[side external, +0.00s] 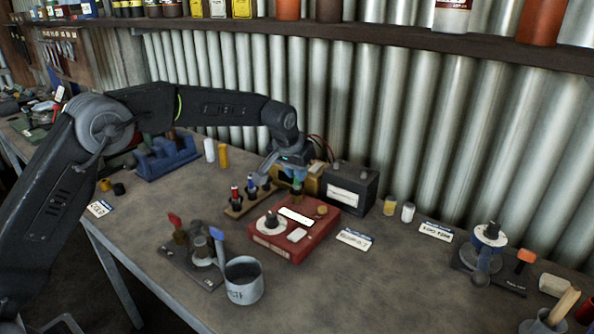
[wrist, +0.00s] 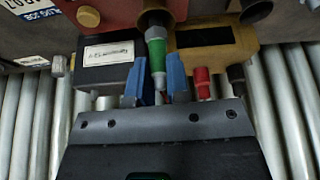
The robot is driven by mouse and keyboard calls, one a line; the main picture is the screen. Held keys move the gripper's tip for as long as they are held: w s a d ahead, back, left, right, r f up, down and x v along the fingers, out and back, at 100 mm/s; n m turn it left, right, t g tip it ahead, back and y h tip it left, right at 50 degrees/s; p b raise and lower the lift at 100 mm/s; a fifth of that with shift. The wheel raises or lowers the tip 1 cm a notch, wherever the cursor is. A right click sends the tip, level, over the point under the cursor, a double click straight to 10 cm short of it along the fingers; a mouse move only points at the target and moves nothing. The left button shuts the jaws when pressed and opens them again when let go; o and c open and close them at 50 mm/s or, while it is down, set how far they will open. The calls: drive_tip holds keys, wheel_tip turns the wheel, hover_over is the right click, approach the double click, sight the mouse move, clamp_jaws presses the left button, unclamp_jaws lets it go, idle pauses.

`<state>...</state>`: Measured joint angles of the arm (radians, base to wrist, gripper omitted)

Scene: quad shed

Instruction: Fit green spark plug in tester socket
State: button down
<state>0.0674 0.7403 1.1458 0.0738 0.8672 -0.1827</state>
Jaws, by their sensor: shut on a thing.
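The green spark plug (wrist: 156,52) is between the blue fingers of my gripper (wrist: 156,86), which is shut on its pale end in the wrist view. Its other end points into the brass-and-dark tester socket (wrist: 155,18); how deep it sits I cannot tell. The red tester (side external: 275,245) stands on the bench in the side view, with its socket (side external: 296,198) at the back. My gripper (side external: 290,172) is just above that socket there, and the green plug (side external: 298,184) shows as a small patch below it.
A wooden rack (side external: 240,208) with red and blue plugs stands left of the tester. A dark box (side external: 352,188) and a yellow box (side external: 312,180) stand close behind. A grey cup (side external: 243,282) is in front.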

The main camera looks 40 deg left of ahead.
drive_tip(key=shift+f, duration=0.85)
idle(0.5)
drive_tip(key=c, duration=0.6)
unclamp_jaws()
drive_tip(key=shift+r, duration=0.1)
drive_tip(key=shift+r, duration=3.4)
